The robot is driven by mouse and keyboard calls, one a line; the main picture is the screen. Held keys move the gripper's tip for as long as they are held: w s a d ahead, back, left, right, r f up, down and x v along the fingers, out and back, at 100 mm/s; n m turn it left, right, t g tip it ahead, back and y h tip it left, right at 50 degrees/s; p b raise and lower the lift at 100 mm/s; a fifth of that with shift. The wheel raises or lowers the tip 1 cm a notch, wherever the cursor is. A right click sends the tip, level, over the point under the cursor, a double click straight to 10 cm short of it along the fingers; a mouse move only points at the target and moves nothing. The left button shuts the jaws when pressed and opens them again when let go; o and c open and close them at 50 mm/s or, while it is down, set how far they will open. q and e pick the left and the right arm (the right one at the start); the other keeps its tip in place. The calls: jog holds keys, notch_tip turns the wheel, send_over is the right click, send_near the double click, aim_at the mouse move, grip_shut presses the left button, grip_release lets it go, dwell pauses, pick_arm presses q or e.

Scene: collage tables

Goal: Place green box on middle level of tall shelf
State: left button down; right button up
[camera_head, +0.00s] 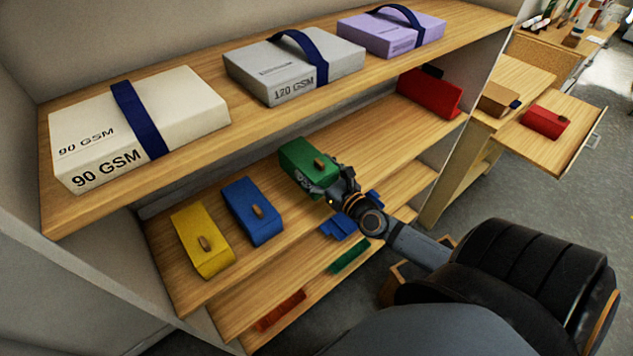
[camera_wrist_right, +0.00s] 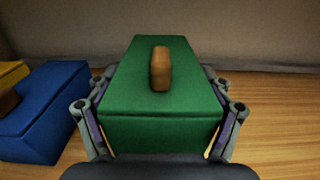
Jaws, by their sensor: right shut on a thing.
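The green box (camera_head: 303,160) has a small wooden knob on top. My right gripper (camera_head: 325,178) is shut on it, and in the right wrist view the fingers (camera_wrist_right: 160,130) clasp both sides of the green box (camera_wrist_right: 160,85). The box is at the middle level (camera_head: 370,148) of the tall shelf, right of the blue box (camera_head: 250,215). I cannot tell whether its underside touches the board. The blue box also shows at the left of the right wrist view (camera_wrist_right: 45,110). My left gripper is not in view.
A yellow box (camera_head: 200,245) stands left of the blue one, and a red box (camera_head: 432,92) stands at the right end. The upper board (camera_head: 215,130) with paper packs is above. Another red box (camera_head: 546,121) lies on a pulled-out drawer at right.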

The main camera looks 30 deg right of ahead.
jog(key=shift+w+d+f, duration=0.3)
jog(key=shift+w+f, duration=0.1)
jog(key=shift+f, duration=0.25)
jog(key=f+b, duration=0.3)
jog(key=shift+w+d+f+b, duration=0.25)
jog(key=shift+f+b, duration=0.05)
jog(key=shift+f, duration=0.1)
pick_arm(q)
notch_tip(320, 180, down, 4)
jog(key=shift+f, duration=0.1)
pick_arm(e)
jog(key=shift+r, duration=0.1)
jog(key=o, duration=1.1)
jog(key=shift+o, duration=0.2)
